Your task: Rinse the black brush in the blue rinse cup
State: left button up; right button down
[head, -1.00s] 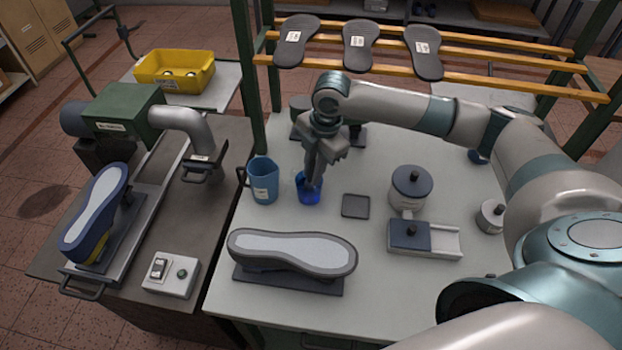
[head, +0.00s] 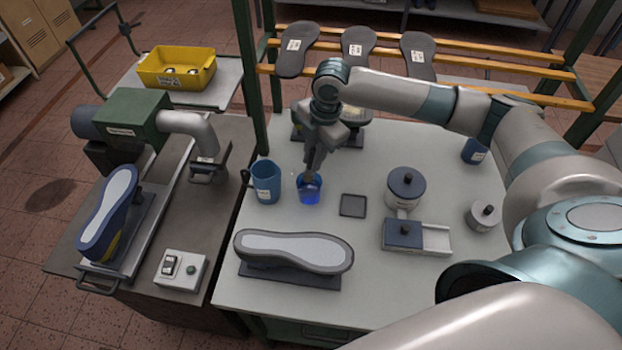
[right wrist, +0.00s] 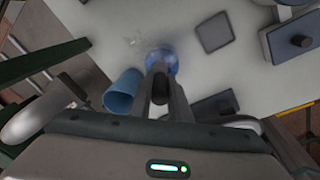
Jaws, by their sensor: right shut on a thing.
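The blue rinse cup (head: 309,194) stands on the pale table. It also shows in the right wrist view (right wrist: 168,56), just beyond the fingertips. My right gripper (head: 311,172) points down at the cup's mouth. In the right wrist view its fingers (right wrist: 162,92) are shut on a dark piece, the black brush (right wrist: 160,86), seen mostly end-on. The brush's lower end is hidden by the fingers and the cup, so I cannot tell how deep it reaches. My left gripper is not in view.
A larger blue mug (head: 265,184) stands close left of the cup. A small dark square pad (head: 353,205) lies to its right. A lidded pot (head: 405,188) is further right. A sole on a stand (head: 295,252) lies in front. Small clear marks show on the table beside the cup.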

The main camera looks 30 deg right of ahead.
aim_at(313, 149)
jog(key=shift+r+p, duration=1)
jog(key=shift+r, duration=0.5)
dwell(1.4)
jog(key=shift+r, duration=2)
jog(key=shift+f, duration=0.1)
jog(key=shift+s+a+f+m+b, duration=0.15)
jog(key=shift+a+m+b, duration=0.2)
jog(key=shift+m+b, duration=0.1)
jog(key=shift+s+a+f+m+b, duration=0.15)
jog(key=shift+a+m+b, duration=0.15)
jog(key=shift+m+b, duration=0.1)
jog(key=s+a+f+m+h+b, duration=0.1)
jog(key=s+a+f+m+b, duration=0.2)
jog(key=s+m+b, duration=0.2)
jog(key=s+a+f+m+h+b, duration=0.1)
jog(key=s+a+f+m+b, duration=0.3)
jog(key=m+b, duration=0.5)
jog(key=s+m, duration=0.1)
jog(key=m, duration=0.3)
jog(key=shift+s+f+m+h, duration=0.2)
jog(key=shift+s+m+h, duration=0.15)
jog(key=shift+h, duration=0.05)
